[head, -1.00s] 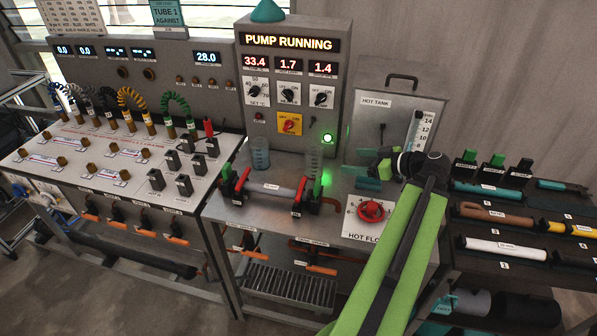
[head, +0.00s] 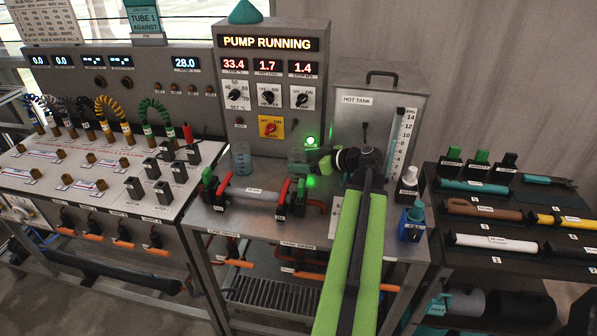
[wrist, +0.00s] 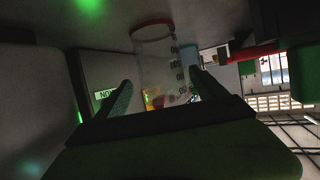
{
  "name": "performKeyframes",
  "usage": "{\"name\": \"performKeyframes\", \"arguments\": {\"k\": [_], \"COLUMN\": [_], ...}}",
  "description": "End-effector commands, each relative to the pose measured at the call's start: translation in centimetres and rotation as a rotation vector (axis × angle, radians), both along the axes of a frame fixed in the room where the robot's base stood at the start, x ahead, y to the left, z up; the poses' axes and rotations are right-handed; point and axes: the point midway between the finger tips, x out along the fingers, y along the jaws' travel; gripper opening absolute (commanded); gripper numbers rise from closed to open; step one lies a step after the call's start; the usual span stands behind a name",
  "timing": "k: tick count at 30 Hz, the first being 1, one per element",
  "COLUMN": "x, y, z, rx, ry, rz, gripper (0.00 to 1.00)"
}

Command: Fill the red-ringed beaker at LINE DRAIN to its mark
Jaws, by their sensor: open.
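The clear beaker with the red ring (wrist: 153,55) shows in the wrist view between the two fingers of my gripper (wrist: 162,85). Its graduation marks face the camera, and I see no liquid in it. My gripper is open, and I cannot tell whether a finger touches the glass. In the head view my gripper (head: 302,162) reaches over the bench behind the tube, and it largely hides this beaker. Two drain labels sit on the bench's front edge; the left one (head: 223,232) seems to read LINE DRAIN, with an orange-handled valve (head: 235,262) below.
A bluish beaker (head: 241,158) stands behind the clamped tube (head: 255,193). The pump panel (head: 268,85) and hot tank (head: 378,110) stand behind. A blue bottle (head: 411,225) and white bottle (head: 407,180) stand to the right of my arm. A grated tray (head: 285,298) lies below the bench.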

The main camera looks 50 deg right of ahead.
Motion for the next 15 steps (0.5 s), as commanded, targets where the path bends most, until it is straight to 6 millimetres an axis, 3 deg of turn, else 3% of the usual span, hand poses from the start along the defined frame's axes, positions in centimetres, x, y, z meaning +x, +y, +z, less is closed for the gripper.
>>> {"name": "performKeyframes", "arguments": {"k": [5, 12, 15], "x": [0.6, 4.3, 4.8], "y": [0.2, 1.0, 1.1], "z": [-0.2, -1.6, -1.7], "rx": [0.000, -0.001, 0.000], "ry": [0.000, 0.000, -0.001], "rz": [0.000, 0.001, -0.002], "gripper": [0.81, 0.81, 0.81]}}
